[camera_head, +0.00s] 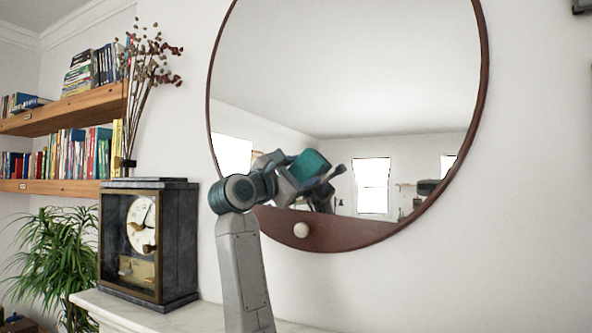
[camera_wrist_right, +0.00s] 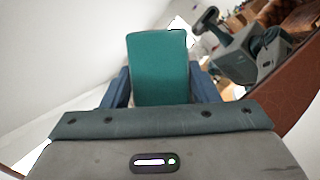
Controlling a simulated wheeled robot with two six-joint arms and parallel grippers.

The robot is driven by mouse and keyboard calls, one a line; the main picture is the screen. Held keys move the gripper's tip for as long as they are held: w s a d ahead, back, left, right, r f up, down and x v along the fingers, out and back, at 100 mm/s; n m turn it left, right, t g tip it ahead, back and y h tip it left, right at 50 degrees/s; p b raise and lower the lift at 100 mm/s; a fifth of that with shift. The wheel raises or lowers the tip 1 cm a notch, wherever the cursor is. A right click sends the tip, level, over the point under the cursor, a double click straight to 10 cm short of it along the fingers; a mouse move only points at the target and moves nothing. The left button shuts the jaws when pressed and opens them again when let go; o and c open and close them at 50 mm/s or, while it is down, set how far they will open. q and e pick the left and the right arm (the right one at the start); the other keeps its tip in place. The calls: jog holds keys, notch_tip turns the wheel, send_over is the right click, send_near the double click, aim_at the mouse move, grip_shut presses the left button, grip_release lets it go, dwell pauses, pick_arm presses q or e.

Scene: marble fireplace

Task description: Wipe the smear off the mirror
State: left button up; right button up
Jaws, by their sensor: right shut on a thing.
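The round mirror (camera_head: 380,95) with a dark brown rim hangs on the white wall above the mantel. My right gripper (camera_head: 318,172) is in front of its lower left part, shut on a teal block (camera_head: 309,164). In the right wrist view the teal block (camera_wrist_right: 158,68) sits between the two blue fingers of the gripper (camera_wrist_right: 160,85). Whether the block touches the glass cannot be told. My left gripper is not in view.
A dark mantel clock (camera_head: 150,243) stands on the white marble mantel (camera_head: 110,307), left of my right arm. Dried stems (camera_head: 145,70) rise behind it. Bookshelves (camera_head: 60,120) and a green plant (camera_head: 55,250) are further left.

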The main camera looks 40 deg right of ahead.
jog(key=shift+w+a+r+p, duration=0.15)
jog(key=shift+w+a+p, duration=0.2)
jog(key=shift+w, duration=0.4)
jog(key=shift+w+a+r+p, duration=0.15)
jog(key=shift+w+a+p, duration=0.15)
jog(key=shift+w, duration=0.45)
jog(key=w+a+r+p, duration=0.1)
jog(key=w+a+p, duration=0.1)
jog(key=w+p, duration=0.2)
jog(key=w, duration=0.3)
jog(key=shift+a, duration=0.4)
jog(key=shift+s+a+b, duration=0.3)
jog(key=shift+s+a, duration=0.1)
jog(key=shift+a, duration=0.5)
jog(key=shift+s+a+b, duration=0.25)
jog(key=shift+s+a, duration=0.1)
jog(key=shift+a, duration=0.6)
jog(key=shift+s+a+b, duration=0.3)
jog(key=shift+s+a, duration=0.1)
jog(key=shift+a, duration=0.5)
